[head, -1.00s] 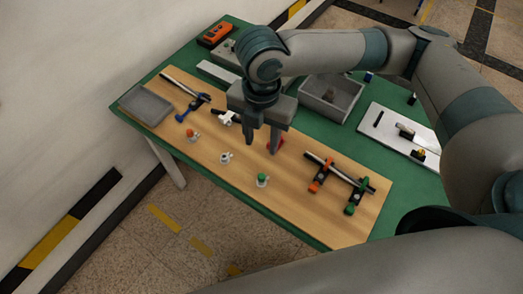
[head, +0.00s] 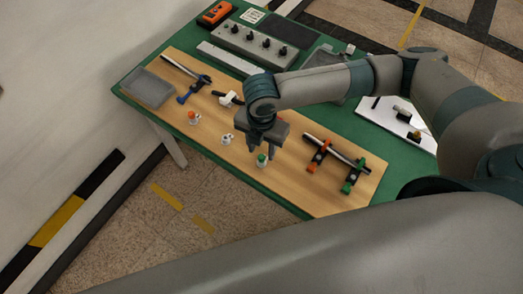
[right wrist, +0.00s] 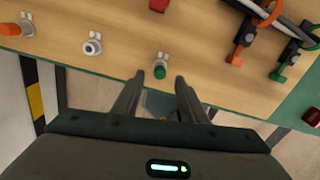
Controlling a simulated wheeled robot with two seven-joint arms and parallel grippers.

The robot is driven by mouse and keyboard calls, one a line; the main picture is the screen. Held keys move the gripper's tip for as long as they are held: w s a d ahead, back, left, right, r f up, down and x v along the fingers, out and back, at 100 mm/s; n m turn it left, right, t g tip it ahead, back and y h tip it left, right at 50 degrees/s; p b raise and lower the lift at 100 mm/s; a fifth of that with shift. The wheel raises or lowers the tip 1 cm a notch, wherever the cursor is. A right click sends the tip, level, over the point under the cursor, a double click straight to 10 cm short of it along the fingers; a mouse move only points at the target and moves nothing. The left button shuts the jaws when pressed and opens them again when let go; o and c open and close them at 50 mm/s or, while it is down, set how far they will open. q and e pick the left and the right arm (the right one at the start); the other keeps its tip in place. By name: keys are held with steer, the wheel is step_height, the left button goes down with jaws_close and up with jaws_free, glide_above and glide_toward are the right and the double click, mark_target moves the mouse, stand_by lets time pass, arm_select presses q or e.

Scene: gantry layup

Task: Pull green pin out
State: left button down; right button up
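The green pin (head: 262,157) stands upright in a small pale holder near the front edge of the wooden board (head: 225,160). In the right wrist view, the green pin (right wrist: 160,71) shows its green top just past and between the fingertips. My right gripper (head: 261,149) is open above the pin, pointing down, with a finger on either side. I cannot tell whether the fingers touch it. In the right wrist view, the gripper (right wrist: 158,79) has nothing between its fingers except the pin near the tips. My left gripper is not in view.
Orange (head: 319,157) and green (head: 353,176) clamps with dark rods lie to the right. A grey tray (head: 148,88) sits at the left end.

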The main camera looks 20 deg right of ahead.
mark_target(261, 157)
steer(key=shift+f+p, duration=0.3)
steer(key=shift+f, duration=1.5)
jaws_close()
